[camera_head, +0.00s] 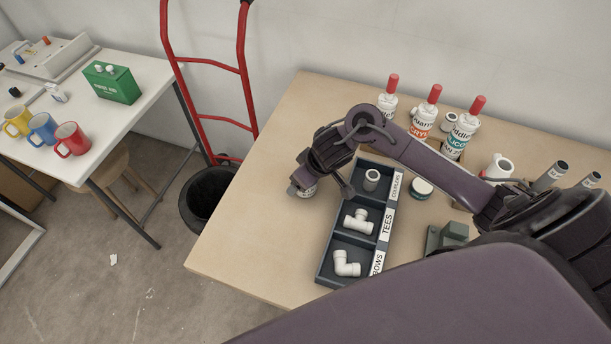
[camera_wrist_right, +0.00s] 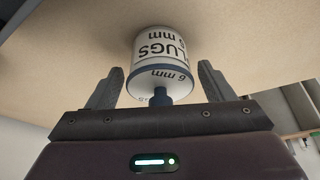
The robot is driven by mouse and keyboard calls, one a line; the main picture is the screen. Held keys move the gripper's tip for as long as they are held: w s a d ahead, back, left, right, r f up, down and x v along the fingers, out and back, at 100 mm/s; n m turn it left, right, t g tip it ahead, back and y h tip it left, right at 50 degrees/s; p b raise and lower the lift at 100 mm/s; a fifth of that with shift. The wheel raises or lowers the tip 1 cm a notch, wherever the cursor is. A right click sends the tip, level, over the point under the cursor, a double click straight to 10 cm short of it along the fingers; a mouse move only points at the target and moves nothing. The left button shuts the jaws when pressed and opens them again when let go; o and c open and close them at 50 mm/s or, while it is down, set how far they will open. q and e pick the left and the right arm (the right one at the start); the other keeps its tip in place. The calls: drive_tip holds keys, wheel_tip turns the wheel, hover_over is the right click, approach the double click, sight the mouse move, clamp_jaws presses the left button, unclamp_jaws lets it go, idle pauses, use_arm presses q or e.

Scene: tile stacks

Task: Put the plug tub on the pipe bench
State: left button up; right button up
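The plug tub (camera_wrist_right: 162,55) is a white tub marked PLUGS 6 mm, with a blue band and a blue knob. It stands at the pipe bench's (camera_head: 255,190) wooden top, left of the fittings tray; only a little of the tub (camera_head: 307,193) shows in the head view, under my right gripper (camera_head: 303,184). In the right wrist view my right gripper (camera_wrist_right: 160,85) is open. Its fingers are spread on either side of the knob, with gaps. Whether the tub's base touches the wood is hard to see. My left gripper is not in view.
A dark tray (camera_head: 325,268) of white pipe fittings lies right of the gripper. A red hand truck (camera_head: 210,66) and black bin (camera_head: 207,200) stand left. The bench's left part is clear.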

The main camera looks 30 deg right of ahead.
drive_tip(key=shift+r, duration=0.1)
drive_tip(key=shift+r, duration=0.25)
drive_tip(key=p+v, duration=0.4)
drive_tip(key=v, duration=0.7)
drive_tip(key=shift+r, duration=0.3)
drive_tip(key=shift+s, duration=0.1)
